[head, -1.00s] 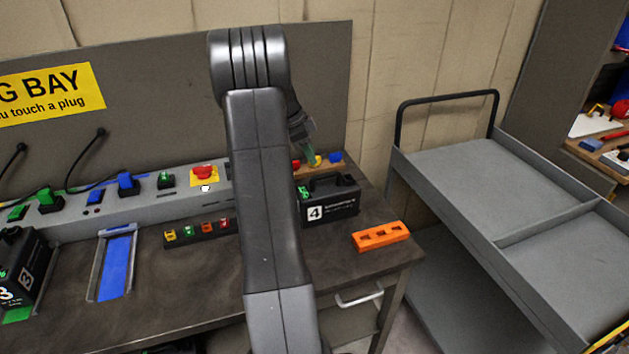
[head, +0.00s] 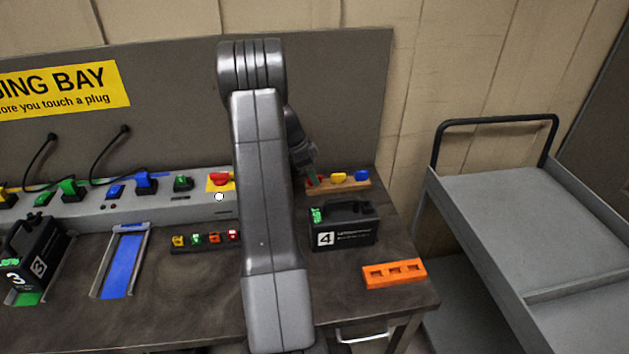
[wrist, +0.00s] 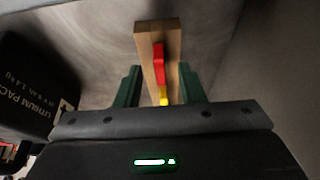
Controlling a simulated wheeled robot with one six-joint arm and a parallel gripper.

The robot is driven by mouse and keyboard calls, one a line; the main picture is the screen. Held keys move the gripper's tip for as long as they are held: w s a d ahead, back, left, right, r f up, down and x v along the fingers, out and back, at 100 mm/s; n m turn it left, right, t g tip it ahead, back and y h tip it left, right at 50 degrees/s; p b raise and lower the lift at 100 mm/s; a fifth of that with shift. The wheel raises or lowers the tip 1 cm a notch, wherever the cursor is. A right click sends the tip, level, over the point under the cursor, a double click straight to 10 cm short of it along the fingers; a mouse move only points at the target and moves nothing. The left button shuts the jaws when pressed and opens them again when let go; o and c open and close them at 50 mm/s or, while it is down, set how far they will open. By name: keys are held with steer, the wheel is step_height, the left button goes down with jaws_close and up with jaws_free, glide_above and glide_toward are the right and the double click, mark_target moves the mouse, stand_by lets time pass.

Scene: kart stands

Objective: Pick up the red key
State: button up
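The red key (wrist: 159,62) sits on a narrow wooden rack (wrist: 145,42) in the wrist view, with the yellow key (wrist: 164,95) beside it. My gripper (wrist: 159,72) is open, its two green fingers apart on either side of the rack and the red key. I see no finger contact with the key. In the head view the rack (head: 349,185) lies at the back right of the bench with the yellow key (head: 339,177) and blue key (head: 362,175). My gripper (head: 311,177) is at the rack's left end and partly hides the red key.
A black battery pack 4 (head: 345,228) stands in front of the rack; a pack also shows left in the wrist view (wrist: 35,85). An orange slotted block (head: 394,261) lies near the front right. A red button (head: 219,178) is left of my arm. A grey cart (head: 480,200) stands right.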

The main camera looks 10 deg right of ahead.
jaws_close()
steer(key=shift+r, duration=0.1)
